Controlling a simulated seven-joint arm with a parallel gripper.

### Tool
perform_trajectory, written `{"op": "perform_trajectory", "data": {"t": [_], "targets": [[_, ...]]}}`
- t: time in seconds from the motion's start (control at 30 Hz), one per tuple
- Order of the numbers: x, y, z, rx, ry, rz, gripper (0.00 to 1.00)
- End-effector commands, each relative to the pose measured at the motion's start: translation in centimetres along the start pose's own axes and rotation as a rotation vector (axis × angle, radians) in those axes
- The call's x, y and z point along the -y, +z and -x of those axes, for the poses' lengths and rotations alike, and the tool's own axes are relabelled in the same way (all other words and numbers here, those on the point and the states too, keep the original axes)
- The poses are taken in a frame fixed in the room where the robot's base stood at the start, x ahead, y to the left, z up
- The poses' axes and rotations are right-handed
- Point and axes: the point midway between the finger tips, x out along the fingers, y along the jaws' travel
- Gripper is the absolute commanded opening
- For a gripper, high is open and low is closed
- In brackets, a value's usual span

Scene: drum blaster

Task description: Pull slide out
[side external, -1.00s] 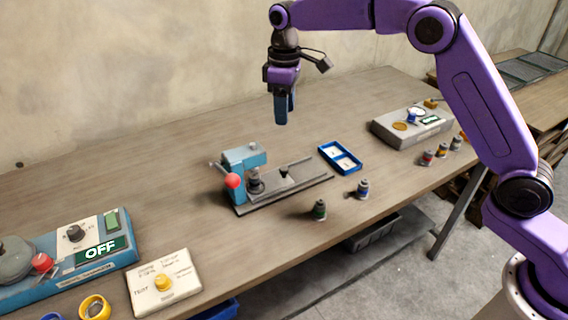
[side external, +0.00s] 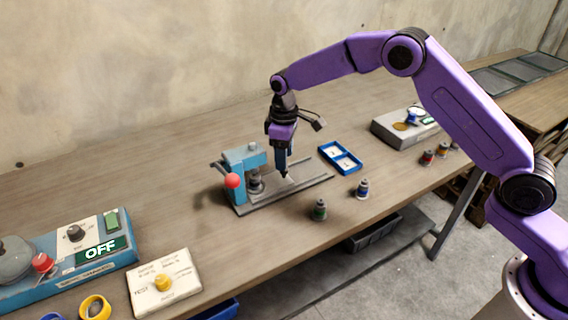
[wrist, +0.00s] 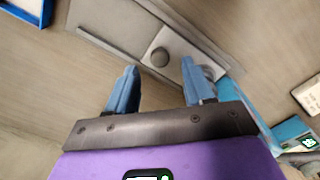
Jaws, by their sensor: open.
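The blue press (side external: 237,163) with a red ball handle (side external: 233,181) stands on the table at one end of a grey base with rails (side external: 313,187). The slide is a pale plate (wrist: 183,45) with a round dark knob (wrist: 159,57), seen between the rails in the wrist view. My gripper (side external: 282,174) points down just above the slide, to the right of the press. In the wrist view my gripper (wrist: 157,68) is open, its blue fingers on either side of the knob. Whether the fingertips touch it cannot be told. In the side view the gripper hides the knob.
A blue tray (side external: 357,168) lies right of the rails. Two small bottles, one green (side external: 320,210) and one blue-banded (side external: 362,188), stand near the front edge. A grey box (side external: 388,133) is further right. A blue OFF unit (side external: 128,250) and a dial panel (side external: 180,294) are at left.

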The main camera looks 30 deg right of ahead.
Motion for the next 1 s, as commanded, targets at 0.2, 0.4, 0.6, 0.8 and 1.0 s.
{"op": "perform_trajectory", "data": {"t": [0.2, 0.4, 0.6, 0.8, 1.0], "targets": [[0.0, 0.0, -2.7, 0.001, -0.001, 0.000, 0.52], [0.0, 0.0, -3.5, -0.001, 0.000, 0.000, 0.52], [0.0, 0.0, -3.5, -0.001, 0.000, 0.000, 0.52], [0.0, 0.0, -3.5, -0.001, 0.000, -0.001, 0.00], [-0.4, 0.4, -3.5, 0.001, 0.000, -0.003, 0.00]]}}
